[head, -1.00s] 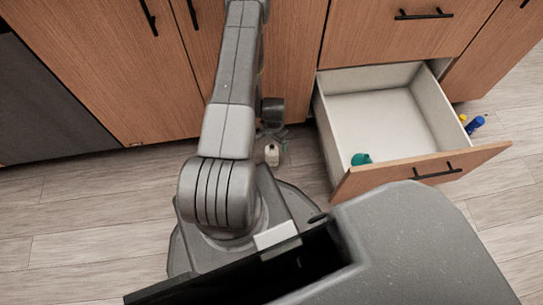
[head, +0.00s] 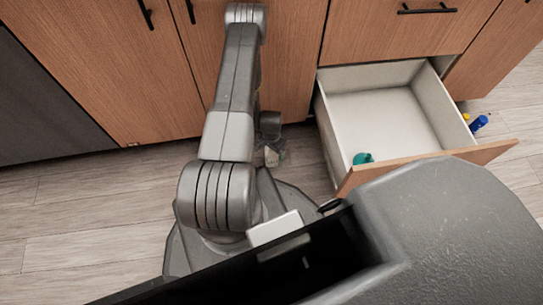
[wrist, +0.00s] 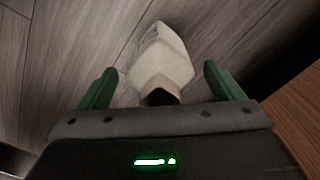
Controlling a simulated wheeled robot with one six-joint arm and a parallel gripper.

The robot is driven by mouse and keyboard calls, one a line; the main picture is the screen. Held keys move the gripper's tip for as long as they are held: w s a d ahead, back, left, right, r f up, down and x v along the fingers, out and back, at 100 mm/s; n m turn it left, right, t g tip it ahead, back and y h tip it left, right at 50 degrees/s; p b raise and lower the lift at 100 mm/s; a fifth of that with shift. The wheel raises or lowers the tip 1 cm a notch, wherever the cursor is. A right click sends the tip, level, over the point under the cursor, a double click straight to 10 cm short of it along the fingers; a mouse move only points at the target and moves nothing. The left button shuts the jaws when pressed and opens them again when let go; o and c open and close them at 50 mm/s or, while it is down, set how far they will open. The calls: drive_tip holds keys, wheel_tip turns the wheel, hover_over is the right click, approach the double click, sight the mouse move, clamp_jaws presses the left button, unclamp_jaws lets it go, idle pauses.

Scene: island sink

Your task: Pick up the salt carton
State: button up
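The salt carton appears to be the pale, off-white carton (wrist: 160,57) on the wood floor in the wrist view, with a dark end toward my gripper. My gripper (wrist: 161,70) has its two green fingers spread wide, one on each side of the carton, with gaps between them and it. In the head view, my gripper (head: 270,148) is low by the cabinet base, left of the open drawer. The carton there is mostly hidden behind it.
The open drawer (head: 375,110) juts out to the right of my arm, with a teal item (head: 362,158) inside. A blue bottle (head: 479,123) is on the floor beyond the drawer. Wood cabinet fronts (head: 110,60) stand close ahead. Floor at the left (head: 70,215) is clear.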

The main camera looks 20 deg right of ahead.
drive_tip(key=c, duration=1.6)
